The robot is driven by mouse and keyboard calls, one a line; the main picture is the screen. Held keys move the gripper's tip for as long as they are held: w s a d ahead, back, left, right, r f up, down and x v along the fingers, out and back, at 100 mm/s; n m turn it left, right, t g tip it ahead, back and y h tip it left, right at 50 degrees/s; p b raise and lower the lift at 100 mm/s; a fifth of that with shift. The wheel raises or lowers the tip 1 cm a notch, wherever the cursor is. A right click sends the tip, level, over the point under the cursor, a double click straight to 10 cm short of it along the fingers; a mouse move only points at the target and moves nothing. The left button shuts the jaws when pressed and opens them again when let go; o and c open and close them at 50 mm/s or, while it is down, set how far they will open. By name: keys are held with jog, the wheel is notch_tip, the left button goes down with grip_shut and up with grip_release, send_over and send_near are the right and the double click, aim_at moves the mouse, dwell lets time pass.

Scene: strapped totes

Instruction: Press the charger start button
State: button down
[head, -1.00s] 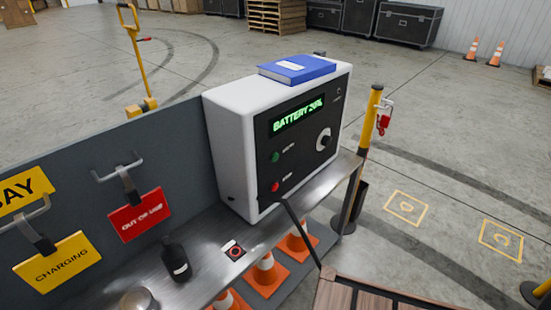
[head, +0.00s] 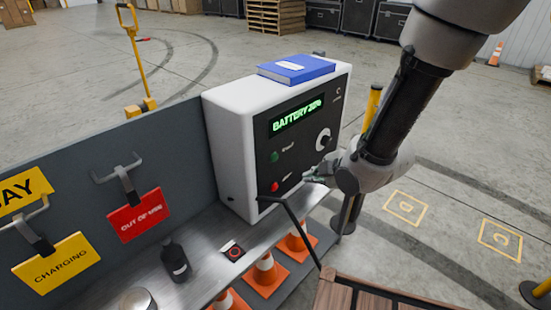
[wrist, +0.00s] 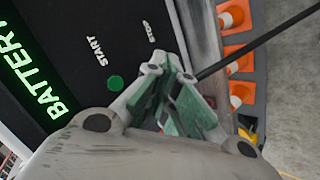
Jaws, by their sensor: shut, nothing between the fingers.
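The charger (head: 228,150) is a white box with a black front panel, standing on a metal shelf. Its green display (head: 297,115) reads BATTERY with a number I cannot read surely. The green start button (head: 275,157) is on the panel's left, above the red stop button (head: 275,187). In the wrist view the start button (wrist: 115,83) shows beside the START label, clear of the fingers. My gripper (head: 312,174) is shut and empty, in front of the panel's lower right, right of both buttons. In the wrist view my gripper (wrist: 175,75) hides the stop button.
A blue book (head: 297,69) lies on the charger. A dark bottle (head: 174,258) and a small red-and-black item (head: 232,251) are on the shelf (head: 205,240). Orange cones (head: 265,272) stand below. A yellow-black post (head: 371,105) is behind my arm. Signs hang at left.

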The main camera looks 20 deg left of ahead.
dwell(0.3)
send_near(277, 164)
jog(key=shift+w+a+f, duration=0.2)
jog(key=shift+w+f, duration=0.05)
jog(key=shift+f, duration=0.5)
jog(key=shift+w+a+f, duration=0.2)
jog(key=shift+w+f, duration=0.05)
jog(key=shift+f, duration=0.5)
dwell(0.5)
jog(key=shift+w+a, duration=0.15)
jog(key=shift+a, duration=0.25)
jog(key=shift+w+a, duration=0.15)
jog(key=shift+a, duration=0.2)
dwell(0.7)
jog(key=shift+d, duration=0.1)
jog(key=shift+s+d, duration=0.3)
jog(key=shift+d, duration=0.35)
